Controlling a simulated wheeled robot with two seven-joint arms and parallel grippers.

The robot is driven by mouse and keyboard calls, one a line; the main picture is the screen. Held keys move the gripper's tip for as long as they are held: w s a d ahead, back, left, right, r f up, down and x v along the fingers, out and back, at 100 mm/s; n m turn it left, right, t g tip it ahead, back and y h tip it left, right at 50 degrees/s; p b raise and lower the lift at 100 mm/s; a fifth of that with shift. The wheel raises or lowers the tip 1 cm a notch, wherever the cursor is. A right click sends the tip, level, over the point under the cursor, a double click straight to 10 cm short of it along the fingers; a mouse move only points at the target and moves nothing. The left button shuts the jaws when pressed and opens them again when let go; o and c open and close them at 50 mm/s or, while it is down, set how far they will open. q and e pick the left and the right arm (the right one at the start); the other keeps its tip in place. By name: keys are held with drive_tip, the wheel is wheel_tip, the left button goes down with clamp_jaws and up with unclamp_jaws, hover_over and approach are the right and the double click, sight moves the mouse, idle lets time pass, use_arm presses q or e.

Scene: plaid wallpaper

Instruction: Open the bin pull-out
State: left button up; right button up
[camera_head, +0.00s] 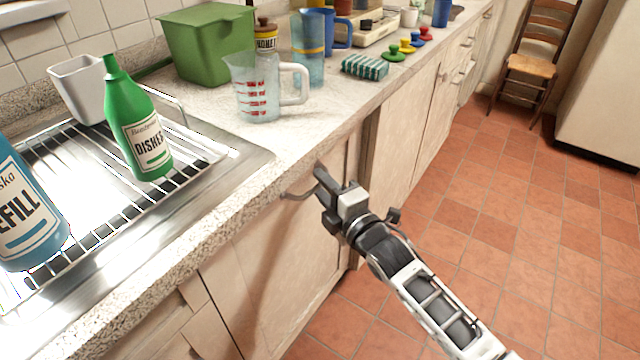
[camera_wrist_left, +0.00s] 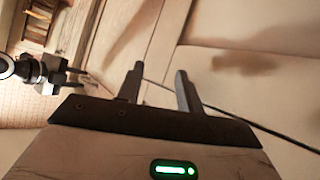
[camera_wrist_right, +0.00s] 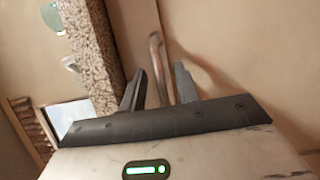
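The bin pull-out front (camera_head: 290,265) is a pale wooden panel under the counter edge. I cannot tell whether it stands out from the cabinet. Its metal bar handle (camera_head: 296,194) is near the top. My right gripper (camera_head: 322,184) is at the right end of this handle. In the right wrist view the handle (camera_wrist_right: 156,60) runs between the two spread fingers (camera_wrist_right: 158,88), with gaps on both sides. My left gripper (camera_wrist_left: 160,88) is open and empty in front of pale cabinet panels, and is not in the head view.
The granite counter edge (camera_head: 240,203) runs just above the handle. A green bottle (camera_head: 140,130) and a blue bottle (camera_head: 25,215) stand at the sink rack. A measuring jug (camera_head: 256,95) is near the counter edge. The tiled floor (camera_head: 460,225) to the right is clear.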

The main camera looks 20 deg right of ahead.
drive_tip(key=shift+w+a, duration=0.2)
drive_tip(key=shift+w, duration=0.4)
clamp_jaws()
drive_tip(key=shift+s, duration=0.1)
